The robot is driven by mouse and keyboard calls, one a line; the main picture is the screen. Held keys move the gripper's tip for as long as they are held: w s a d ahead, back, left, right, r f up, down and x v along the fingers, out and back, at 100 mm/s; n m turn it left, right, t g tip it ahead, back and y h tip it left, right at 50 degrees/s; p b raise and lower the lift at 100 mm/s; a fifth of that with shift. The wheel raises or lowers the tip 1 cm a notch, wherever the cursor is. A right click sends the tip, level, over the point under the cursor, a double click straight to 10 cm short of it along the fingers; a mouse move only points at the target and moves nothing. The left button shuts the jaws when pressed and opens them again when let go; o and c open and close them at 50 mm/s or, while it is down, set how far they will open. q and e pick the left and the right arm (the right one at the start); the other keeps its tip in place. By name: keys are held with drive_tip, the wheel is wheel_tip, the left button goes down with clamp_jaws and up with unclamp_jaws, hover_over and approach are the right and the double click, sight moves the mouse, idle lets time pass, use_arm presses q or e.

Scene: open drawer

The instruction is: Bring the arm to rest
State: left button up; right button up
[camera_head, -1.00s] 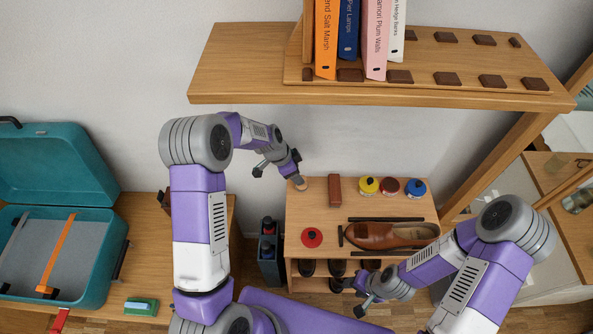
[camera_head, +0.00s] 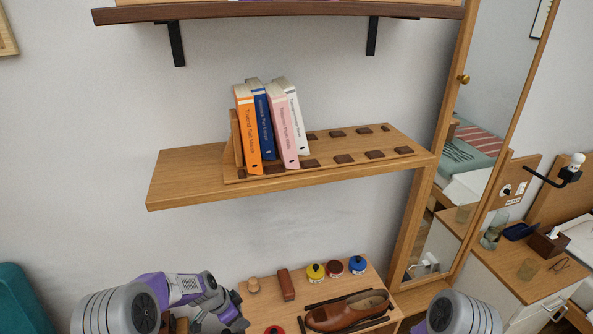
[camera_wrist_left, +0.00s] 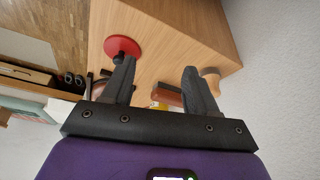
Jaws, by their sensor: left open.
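My left gripper (camera_head: 232,318) is low in the head view, left of the small shoe bench (camera_head: 263,310). In the left wrist view its two dark fingers (camera_wrist_left: 158,68) are apart with nothing held between them. A small wooden knob-shaped piece (camera_head: 252,285) stands on the bench top, apart from the gripper; it also shows beside the right finger in the wrist view (camera_wrist_left: 210,76). My right arm shows only as a grey joint at the bottom right of the head view; its gripper is out of the picture.
The bench holds a brown block (camera_head: 287,285), yellow, dark red and blue tins (camera_head: 335,268), a red tin (camera_head: 274,330) and a brown shoe (camera_head: 346,312). A wall shelf (camera_head: 185,180) with several books hangs above. A mirror (camera_head: 480,130) stands at right.

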use_arm(q)
drive_tip(key=s+d+f+n+p, duration=0.1)
drive_tip(key=s+d+f+n, duration=0.1)
drive_tip(key=s, duration=0.7)
drive_tip(key=s+d+f+n+g+p, duration=0.1)
drive_tip(key=s+d+f+n, duration=0.2)
drive_tip(key=s+n, duration=0.4)
drive_tip(key=s+d+f+n+g+p, duration=0.1)
drive_tip(key=s+f+n, duration=0.3)
drive_tip(key=s, duration=0.6)
drive_tip(key=shift+s+d+n+p, duration=0.4)
drive_tip(key=shift+d+n, duration=0.1)
drive_tip(key=shift+d, duration=0.4)
use_arm(e)
wheel_tip(320, 180, up, 4)
drive_tip(key=shift+f, duration=0.1)
